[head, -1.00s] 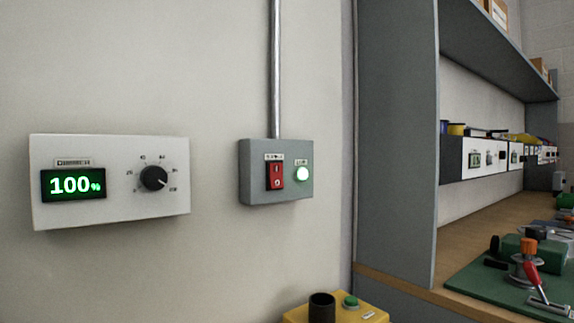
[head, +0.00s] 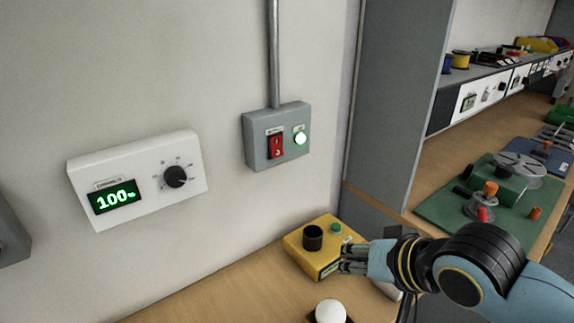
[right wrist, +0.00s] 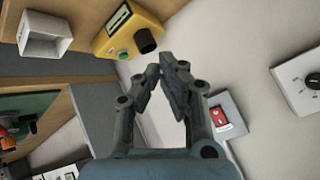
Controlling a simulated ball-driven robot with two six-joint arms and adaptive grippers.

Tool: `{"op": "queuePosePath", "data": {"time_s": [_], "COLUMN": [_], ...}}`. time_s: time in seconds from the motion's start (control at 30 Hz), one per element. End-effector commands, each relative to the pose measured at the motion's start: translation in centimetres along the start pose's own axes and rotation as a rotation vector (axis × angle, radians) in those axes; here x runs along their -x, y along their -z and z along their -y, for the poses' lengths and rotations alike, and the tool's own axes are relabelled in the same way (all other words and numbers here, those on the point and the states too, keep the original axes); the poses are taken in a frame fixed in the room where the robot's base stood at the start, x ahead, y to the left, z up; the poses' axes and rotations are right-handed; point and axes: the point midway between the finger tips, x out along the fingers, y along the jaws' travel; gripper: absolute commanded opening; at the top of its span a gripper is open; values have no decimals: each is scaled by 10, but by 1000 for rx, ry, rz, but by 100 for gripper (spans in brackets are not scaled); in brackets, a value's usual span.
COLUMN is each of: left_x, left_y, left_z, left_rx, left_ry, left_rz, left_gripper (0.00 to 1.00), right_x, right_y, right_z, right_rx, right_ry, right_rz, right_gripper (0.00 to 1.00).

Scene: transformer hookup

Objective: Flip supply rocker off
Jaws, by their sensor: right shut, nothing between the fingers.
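The supply rocker (head: 276,145) is a red switch on a grey wall box (head: 256,155), below a vertical conduit. A lit green-white lamp (head: 300,138) sits beside it. In the right wrist view the red rocker (right wrist: 221,115) shows right of the fingers, partly near the finger's edge. My right gripper (head: 343,260) is shut and empty, in front of the yellow box and below and right of the grey box, apart from it. In the right wrist view its fingertips (right wrist: 170,58) come together. My left gripper is not in view.
A white dimmer panel (head: 150,170) reading 100% hangs left of the switch box. A yellow box (head: 308,262) with a black socket and green button stands on the wooden bench (head: 215,300). A white bulb (head: 330,311) stands in front. Wall space around the switch box is clear.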

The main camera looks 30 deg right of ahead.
Motion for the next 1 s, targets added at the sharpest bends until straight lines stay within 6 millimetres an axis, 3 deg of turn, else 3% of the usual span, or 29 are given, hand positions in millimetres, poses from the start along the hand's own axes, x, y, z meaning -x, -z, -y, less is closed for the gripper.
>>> {"op": "queuePosePath", "data": {"time_s": [0.03, 0.2, 0.4, 0.83, 1.0], "left_x": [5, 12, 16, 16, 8], "left_y": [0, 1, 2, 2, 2], "left_z": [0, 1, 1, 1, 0], "left_rx": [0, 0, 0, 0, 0], "left_ry": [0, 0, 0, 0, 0], "left_rz": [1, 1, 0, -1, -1], "left_gripper": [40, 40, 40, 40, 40], "right_x": [-1, 2, 17, 21, 11], "right_y": [19, 75, 114, 122, 125], "right_z": [10, 41, 59, 63, 66], "right_rx": [-112, -531, -824, -895, -895], "right_ry": [64, 341, 581, 643, 643], "right_rz": [-58, -194, -224, -221, -224], "right_gripper": [0, 0, 0, 0, 0]}}
